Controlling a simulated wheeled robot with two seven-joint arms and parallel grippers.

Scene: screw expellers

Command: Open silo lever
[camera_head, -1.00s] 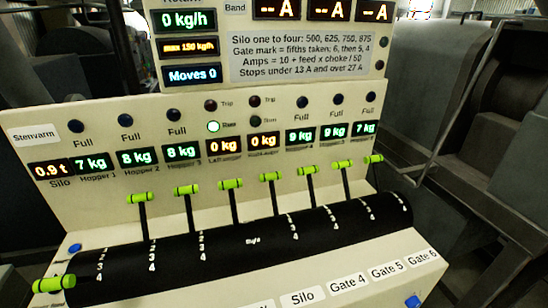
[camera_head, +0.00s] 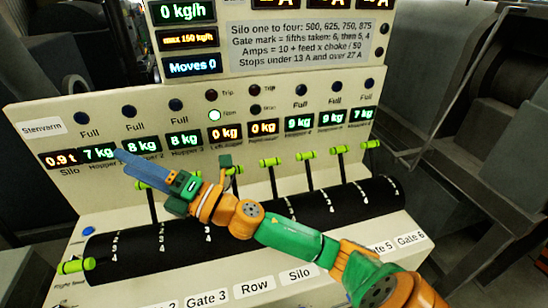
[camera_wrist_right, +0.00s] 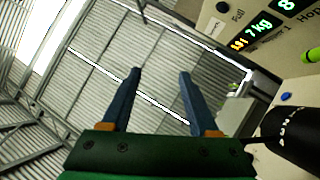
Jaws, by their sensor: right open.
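A row of black levers with green grips rises from a black drum on the cream panel. By label order, the silo lever appears to be the upright one with its grip (camera_head: 270,162) near the middle, above the white Silo label (camera_head: 302,273). My right gripper (camera_head: 122,154) reaches across the levers and points up-left, in front of the Hopper 1 and 2 displays. It hides parts of the left-hand levers. In the right wrist view its two blue fingers (camera_wrist_right: 159,75) stand apart with nothing between them. My left gripper is out of view.
A far-left green grip (camera_head: 76,265) sits low at the drum's end. The upper panel (camera_head: 290,60) holds displays and a text plate. Blue buttons and small lamps dot the panel. Grey machinery (camera_head: 450,80) stands at right.

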